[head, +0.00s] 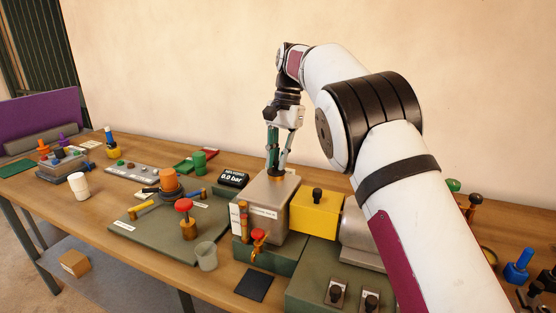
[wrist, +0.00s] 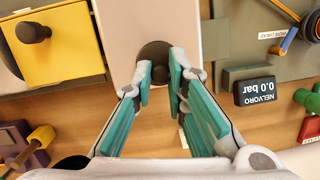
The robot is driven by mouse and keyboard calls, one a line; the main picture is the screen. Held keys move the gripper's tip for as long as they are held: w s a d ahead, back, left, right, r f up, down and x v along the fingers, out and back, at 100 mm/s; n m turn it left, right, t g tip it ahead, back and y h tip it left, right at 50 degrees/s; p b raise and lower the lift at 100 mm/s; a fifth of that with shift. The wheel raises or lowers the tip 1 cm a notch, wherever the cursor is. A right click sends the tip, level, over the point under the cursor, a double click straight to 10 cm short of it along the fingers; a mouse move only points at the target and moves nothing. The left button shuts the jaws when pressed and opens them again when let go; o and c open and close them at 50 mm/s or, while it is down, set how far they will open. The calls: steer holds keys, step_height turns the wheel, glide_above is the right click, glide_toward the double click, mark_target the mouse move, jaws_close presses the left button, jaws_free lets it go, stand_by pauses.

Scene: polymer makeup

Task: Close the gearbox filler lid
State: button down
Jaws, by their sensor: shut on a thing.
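The gearbox is a beige-grey box (head: 263,212) with white labels, standing on a green base in the head view. Its pale top (wrist: 135,20) also shows in the wrist view. A dark round cap (wrist: 154,49), which looks like the filler lid, is on that top at the fingertips. My gripper (head: 273,168) points down at the box top from above. In the wrist view my gripper (wrist: 160,85) has its teal fingers close together, shut on the near part of the cap. The fingertips hide part of it, and I cannot tell how far it is closed.
A yellow box (head: 316,212) with a black knob adjoins the gearbox on the right. A gauge reading 0.0 bar (head: 233,178) lies to the left. A clear cup (head: 206,256) stands near the table's front edge.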

steer(key=shift+s+a+f, duration=0.1)
steer(key=shift+f, duration=0.05)
steer(key=c, duration=1.6)
jaws_free()
steer(key=shift+c, duration=0.2)
steer(key=shift+o, duration=0.3)
steer(key=shift+r, duration=0.2)
